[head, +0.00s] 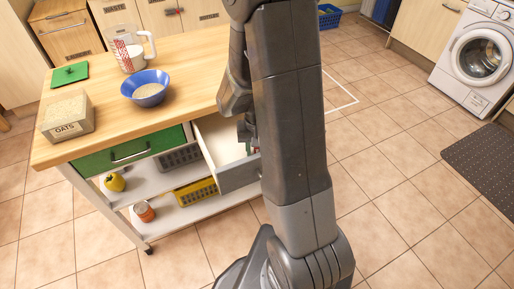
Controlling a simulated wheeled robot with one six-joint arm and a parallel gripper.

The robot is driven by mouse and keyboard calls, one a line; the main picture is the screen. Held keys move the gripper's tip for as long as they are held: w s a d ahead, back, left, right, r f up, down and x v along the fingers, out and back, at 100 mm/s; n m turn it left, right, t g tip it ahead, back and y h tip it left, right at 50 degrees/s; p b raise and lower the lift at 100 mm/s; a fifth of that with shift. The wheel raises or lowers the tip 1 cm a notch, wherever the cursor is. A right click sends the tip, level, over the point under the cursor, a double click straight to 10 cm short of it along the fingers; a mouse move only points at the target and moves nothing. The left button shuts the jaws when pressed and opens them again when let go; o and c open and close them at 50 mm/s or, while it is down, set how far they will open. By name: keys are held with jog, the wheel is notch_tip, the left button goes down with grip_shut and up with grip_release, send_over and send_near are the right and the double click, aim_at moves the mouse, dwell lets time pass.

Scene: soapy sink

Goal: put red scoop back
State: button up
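The grey-fronted drawer (238,176) of the wooden-topped trolley (200,72) is pulled open, and part of its pale inside shows. My gripper (247,138) points down over the open drawer, beside the trolley's front right corner. My arm hides much of it, and I cannot tell whether its fingers are open or shut. A small patch of red shows at the drawer's right end, at the edge of my arm. I cannot tell whether this is the red scoop. No scoop shape shows clearly anywhere.
On the trolley top are a measuring jug (130,52), a blue bowl (147,92), an oats box (67,118) and a green square (69,74). A green drawer (128,150) is shut. Baskets, a yellow item and a jar are on lower shelves.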

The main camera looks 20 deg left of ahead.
notch_tip(320, 180, up, 12)
jog(key=p, duration=0.2)
jog(key=shift+r, duration=0.2)
dwell(1.2)
